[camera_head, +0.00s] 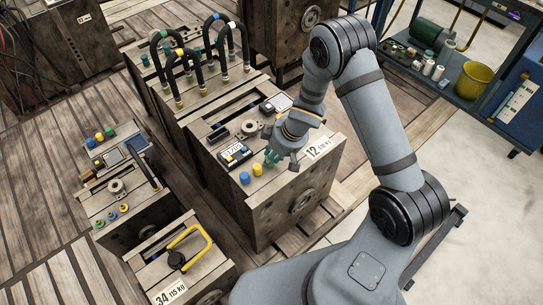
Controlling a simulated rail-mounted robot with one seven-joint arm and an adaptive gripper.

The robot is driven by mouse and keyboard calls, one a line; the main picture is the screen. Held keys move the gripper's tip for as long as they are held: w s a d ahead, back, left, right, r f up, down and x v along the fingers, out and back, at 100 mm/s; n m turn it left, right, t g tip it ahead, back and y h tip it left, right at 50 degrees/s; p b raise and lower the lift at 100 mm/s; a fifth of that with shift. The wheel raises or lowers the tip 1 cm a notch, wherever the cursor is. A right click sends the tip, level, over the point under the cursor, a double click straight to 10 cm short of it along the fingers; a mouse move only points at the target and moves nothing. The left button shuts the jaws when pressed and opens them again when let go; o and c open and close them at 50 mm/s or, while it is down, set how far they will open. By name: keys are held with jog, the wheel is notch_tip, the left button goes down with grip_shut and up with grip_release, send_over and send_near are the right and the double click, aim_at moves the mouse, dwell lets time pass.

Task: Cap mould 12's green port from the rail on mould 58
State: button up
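A green piece (270,157) continues that row, right at my gripper (279,158). My gripper points down there and partly hides it. I cannot tell whether its fingers are closed on it or whether it is a cap or a bare port. No label 58 is readable.
Mould 34 (160,268) with a yellow handle (190,247) stands at front left. Black hoses (229,50) arch over the mould behind mould 12. A blue trolley (470,100) with a yellow bucket (475,79) is at back right. The pale floor at right is mostly free.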

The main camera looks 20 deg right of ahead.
jog(key=o, duration=0.7)
jog(key=shift+o, duration=0.6)
jog(key=shift+r, duration=0.1)
jog(key=v, duration=1.1)
jog(key=shift+s+d+r, duration=0.2)
jog(key=shift+r, duration=0.15)
jog(key=shift+x, duration=5.25)
